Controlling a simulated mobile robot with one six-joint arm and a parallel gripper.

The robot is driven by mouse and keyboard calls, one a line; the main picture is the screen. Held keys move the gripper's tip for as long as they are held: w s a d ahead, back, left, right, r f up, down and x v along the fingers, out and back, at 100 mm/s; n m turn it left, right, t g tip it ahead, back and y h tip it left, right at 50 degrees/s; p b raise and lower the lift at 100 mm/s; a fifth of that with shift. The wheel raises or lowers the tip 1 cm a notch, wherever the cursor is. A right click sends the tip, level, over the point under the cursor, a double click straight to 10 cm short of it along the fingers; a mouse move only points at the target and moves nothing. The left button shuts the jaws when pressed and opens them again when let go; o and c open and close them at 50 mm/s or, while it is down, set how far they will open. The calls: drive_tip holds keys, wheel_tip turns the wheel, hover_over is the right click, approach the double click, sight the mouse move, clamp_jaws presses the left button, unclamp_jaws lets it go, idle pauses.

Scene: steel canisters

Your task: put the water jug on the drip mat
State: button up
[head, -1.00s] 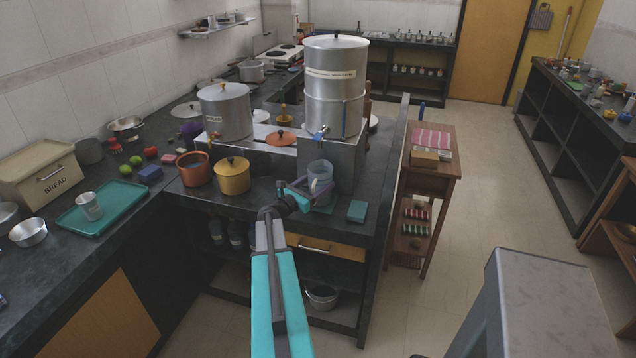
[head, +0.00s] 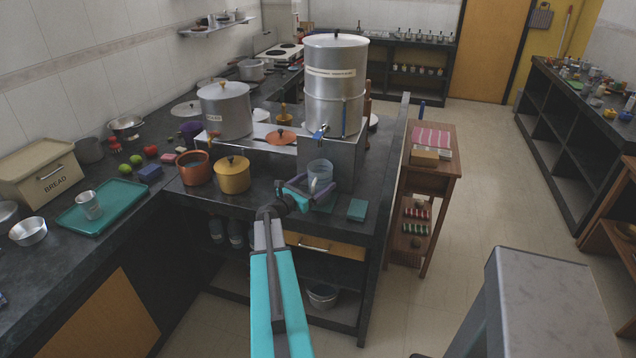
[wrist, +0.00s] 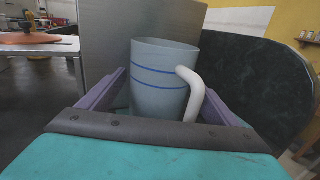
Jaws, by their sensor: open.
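The water jug (head: 320,173) is a pale grey-blue cup with a white handle, upright in front of the steel block under the big urn. In the wrist view the jug (wrist: 162,80) has blue lines and its handle is on the right. My gripper (head: 312,190) is open, its purple fingers on either side of the jug, with gaps visible beside it. A dark green mat, seemingly the drip mat (head: 326,205), shows below the jug at the counter's front. The jug's base is hidden, so I cannot tell whether it rests on the mat.
A teal block (head: 357,209) lies right of the mat near the counter edge. A yellow pot (head: 232,177) and an orange pot (head: 194,168) stand left. The urn (head: 335,90) with its tap rises just behind the jug on the steel block (head: 343,160).

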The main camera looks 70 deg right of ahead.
drive_tip(key=b+v, duration=0.2)
drive_tip(key=v, duration=0.9)
drive_tip(key=shift+w+a+b, duration=0.1)
drive_tip(key=shift+a+b, duration=0.15)
drive_tip(key=shift+b, duration=0.1)
drive_tip(key=w+a+f+m+t+y, duration=0.1)
drive_tip(key=w+a+f+m+y, duration=0.15)
drive_tip(key=a+f, duration=0.8)
drive_tip(key=w+a+f+m+t+y, duration=0.1)
drive_tip(key=w+a+f+m+y, duration=0.15)
drive_tip(key=a+f, duration=0.8)
drive_tip(key=w+a+f+m+y, duration=0.2)
drive_tip(key=a+f+y, duration=0.2)
drive_tip(key=a+f, duration=0.65)
drive_tip(key=s+a+f+m+y, duration=0.2)
drive_tip(key=s+a+f, duration=0.1)
drive_tip(key=a, duration=0.9)
drive_tip(key=s+a+f+m+g+y, duration=0.1)
drive_tip(key=s+a, duration=0.4)
drive_tip(key=a, duration=0.7)
drive_tip(key=s+a+f+m+g+y, duration=0.1)
drive_tip(key=s+a+f+m+y, duration=0.3)
drive_tip(key=a, duration=0.8)
wheel_tip(320, 180, down, 2)
drive_tip(key=shift+s+f+y, duration=0.1)
drive_tip(key=shift+s+y, duration=0.15)
drive_tip(key=shift+y, duration=0.25)
drive_tip(key=shift+a, duration=0.1)
